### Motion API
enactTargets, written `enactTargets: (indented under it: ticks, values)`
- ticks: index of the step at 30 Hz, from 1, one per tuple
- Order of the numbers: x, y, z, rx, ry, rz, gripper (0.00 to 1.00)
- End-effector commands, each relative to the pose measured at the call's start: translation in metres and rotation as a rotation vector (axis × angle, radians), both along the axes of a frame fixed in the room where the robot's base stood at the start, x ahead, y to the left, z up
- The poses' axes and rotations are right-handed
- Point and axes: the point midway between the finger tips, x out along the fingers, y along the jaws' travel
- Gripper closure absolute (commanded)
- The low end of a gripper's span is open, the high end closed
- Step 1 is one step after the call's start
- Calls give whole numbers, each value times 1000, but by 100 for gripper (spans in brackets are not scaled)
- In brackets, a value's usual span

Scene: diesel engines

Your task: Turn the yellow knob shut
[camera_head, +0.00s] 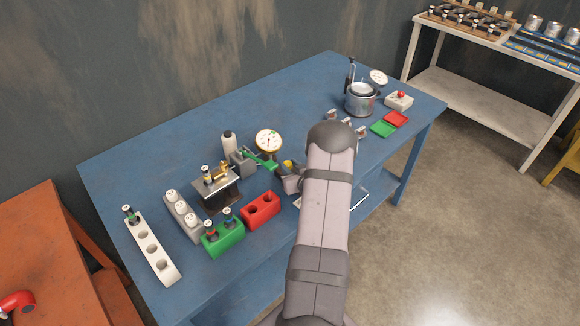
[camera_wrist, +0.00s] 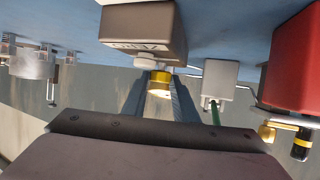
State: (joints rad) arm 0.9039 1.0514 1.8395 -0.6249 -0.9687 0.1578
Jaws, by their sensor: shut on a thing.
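In the head view a bit of the yellow knob (camera_head: 288,164) shows beside my gripper (camera_head: 287,180). My forearm hides much of the area around it.
A gauge (camera_head: 268,141) and a green lever (camera_head: 262,160) stand close to my gripper. A red block (camera_head: 261,210), a green holder (camera_head: 223,238) and a metal stand (camera_head: 215,187) are to the left. A pot (camera_head: 360,100) stands at the far right. The table's back middle is clear.

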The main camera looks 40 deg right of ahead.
Motion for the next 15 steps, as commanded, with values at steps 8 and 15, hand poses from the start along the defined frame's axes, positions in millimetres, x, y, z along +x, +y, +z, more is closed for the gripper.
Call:
enactTargets:
  ticks: [8, 15]
  values:
    - [4, 4, -1, -1, -3, -121, 96]
    - [4, 5, 0, -3, -4, -227, 96]
